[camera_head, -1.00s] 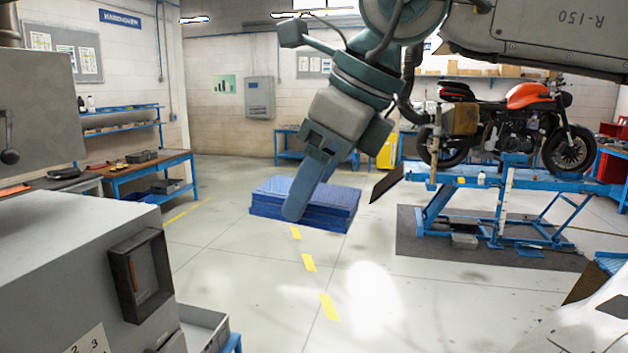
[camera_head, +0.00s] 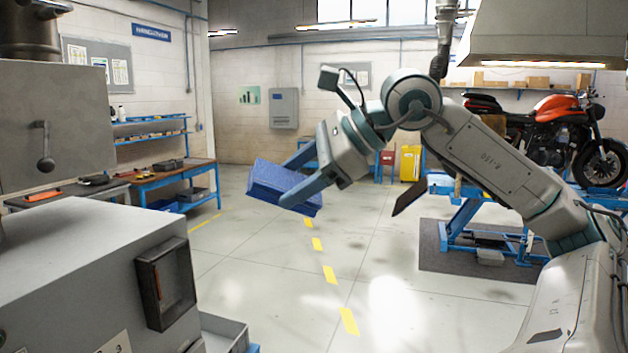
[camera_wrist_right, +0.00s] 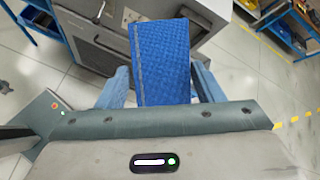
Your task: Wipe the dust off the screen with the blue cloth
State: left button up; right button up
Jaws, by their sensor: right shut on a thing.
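The blue cloth (camera_head: 270,183) is a thick, folded, block-like piece, held tilted in the air in the middle of the head view. My right gripper (camera_head: 284,182) is shut on it, with one finger on each side. In the right wrist view, the cloth (camera_wrist_right: 160,55) stands out beyond the gripper (camera_wrist_right: 160,85), between its blue fingers. I cannot make out a screen for certain in either view. A dark, thin, slanted panel (camera_head: 411,191) shows right of the gripper; I cannot tell what it is. My left gripper is not in view.
A grey machine cabinet (camera_head: 70,260) with a dark-framed recess (camera_head: 166,283) stands at the left front. A grey bin (camera_head: 225,332) is beside it. A blue workbench (camera_head: 170,178) is at the back left. An orange motorcycle (camera_head: 560,125) stands at the right. The middle floor is clear.

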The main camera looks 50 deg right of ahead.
jog(key=shift+w+y, duration=0.3)
jog(key=shift+w, duration=0.2)
jog(key=shift+w+a+r+n+t, duration=0.1)
jog(key=shift+w+a+n+t, duration=0.1)
jog(key=shift+n+t, duration=0.1)
jog(key=shift+w, duration=0.1)
jog(key=shift+w+d, duration=0.15)
jog(key=shift+w, duration=0.2)
